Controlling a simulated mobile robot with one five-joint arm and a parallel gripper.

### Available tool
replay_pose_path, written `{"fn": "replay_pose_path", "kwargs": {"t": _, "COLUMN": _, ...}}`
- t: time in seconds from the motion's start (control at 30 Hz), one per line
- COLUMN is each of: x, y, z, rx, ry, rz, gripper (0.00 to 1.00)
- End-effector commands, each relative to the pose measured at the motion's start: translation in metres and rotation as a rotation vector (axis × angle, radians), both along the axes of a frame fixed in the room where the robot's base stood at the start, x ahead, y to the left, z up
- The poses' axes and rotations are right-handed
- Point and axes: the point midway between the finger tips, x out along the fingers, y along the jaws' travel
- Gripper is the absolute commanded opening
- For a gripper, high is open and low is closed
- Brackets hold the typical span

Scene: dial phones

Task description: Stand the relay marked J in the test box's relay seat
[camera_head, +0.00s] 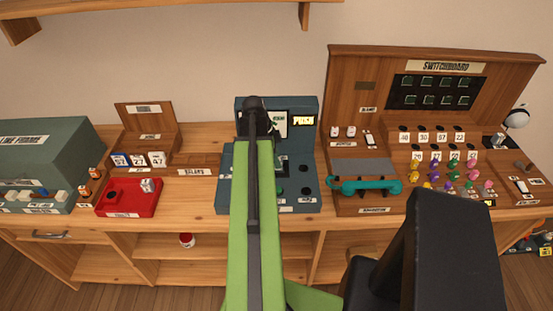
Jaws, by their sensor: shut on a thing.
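The dark teal box (308,143) in the middle of the bench looks like the test box. It has an upright back panel with a yellow lit label (303,120) and a sloped front with dark round spots (304,168). My gripper (266,124) is at the end of my green arm, in front of the box's back panel. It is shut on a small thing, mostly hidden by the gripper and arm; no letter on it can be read. The arm covers the left-middle of the box. Which spot is the relay seat cannot be told.
A red tray (128,205) with a small silvery piece (147,185) stands left, before a wooden rack (150,120) with numbered blocks (138,160). A grey-green cabinet (50,150) is far left. Right stands the wooden switchboard (340,90) with a teal handset (365,185) and coloured plugs.

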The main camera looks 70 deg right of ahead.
Motion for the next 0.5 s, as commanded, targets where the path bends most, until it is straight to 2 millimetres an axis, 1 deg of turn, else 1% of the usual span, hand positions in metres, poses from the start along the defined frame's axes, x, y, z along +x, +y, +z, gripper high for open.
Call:
{"fn": "replay_pose_path", "kwargs": {"t": 0.3, "x": 0.0003, "y": 0.0001, "z": -0.0083, "rx": 0.000, "ry": 0.000, "rz": 0.001, "gripper": 0.00}}
{"fn": "replay_pose_path", "kwargs": {"t": 0.4, "x": 0.0004, "y": 0.0002, "z": -0.0070, "rx": 0.000, "ry": 0.000, "rz": 0.001, "gripper": 0.00}}
{"fn": "replay_pose_path", "kwargs": {"t": 0.43, "x": 0.0004, "y": 0.0002, "z": -0.0070, "rx": 0.000, "ry": 0.000, "rz": 0.001, "gripper": 0.28}}
{"fn": "replay_pose_path", "kwargs": {"t": 0.5, "x": 0.0004, "y": 0.0002, "z": -0.0069, "rx": 0.000, "ry": 0.000, "rz": 0.001, "gripper": 0.37}}
